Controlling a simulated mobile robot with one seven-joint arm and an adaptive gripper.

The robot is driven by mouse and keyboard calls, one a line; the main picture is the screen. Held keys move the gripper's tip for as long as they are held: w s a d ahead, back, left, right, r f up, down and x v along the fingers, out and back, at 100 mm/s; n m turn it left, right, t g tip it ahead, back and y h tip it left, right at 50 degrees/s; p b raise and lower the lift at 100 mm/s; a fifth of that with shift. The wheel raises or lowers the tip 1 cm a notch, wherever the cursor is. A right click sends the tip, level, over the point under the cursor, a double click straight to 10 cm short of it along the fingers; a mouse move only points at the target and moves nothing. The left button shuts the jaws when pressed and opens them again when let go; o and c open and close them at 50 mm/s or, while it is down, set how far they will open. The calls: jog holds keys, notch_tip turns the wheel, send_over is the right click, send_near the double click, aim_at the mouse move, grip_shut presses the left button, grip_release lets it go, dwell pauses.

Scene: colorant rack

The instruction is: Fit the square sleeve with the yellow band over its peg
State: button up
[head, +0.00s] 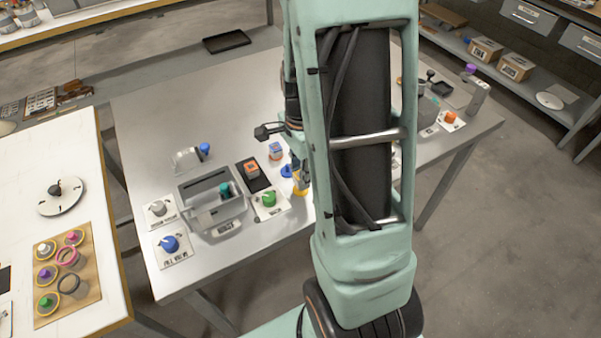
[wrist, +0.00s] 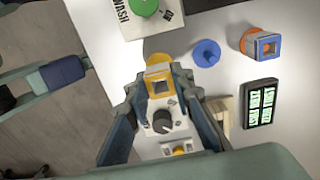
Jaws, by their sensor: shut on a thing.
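The square sleeve with the yellow band (wrist: 159,84) is between the fingertips of my gripper (wrist: 160,96) in the wrist view, with its square opening facing the camera. My gripper is shut on it. A round yellow piece (wrist: 158,58) shows just beyond the sleeve and is partly covered by it; it may be the base of the yellow peg. I cannot tell whether the sleeve is around the peg or above it. In the head view a bit of yellow (head: 301,190) shows beside my arm, which hides most of the gripper.
A blue round-based peg (wrist: 206,53) stands close by. A blue square sleeve sits at an orange base (wrist: 251,42). A green knob (head: 268,198) on a white plate and a grey bin (head: 188,195) are to the left. A dark knob (wrist: 163,121) shows between the fingers.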

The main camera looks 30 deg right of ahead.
jog(key=shift+f+b, duration=1.05)
jog(key=shift+f, duration=0.4)
jog(key=o, duration=0.9)
jog(key=shift+o, duration=0.2)
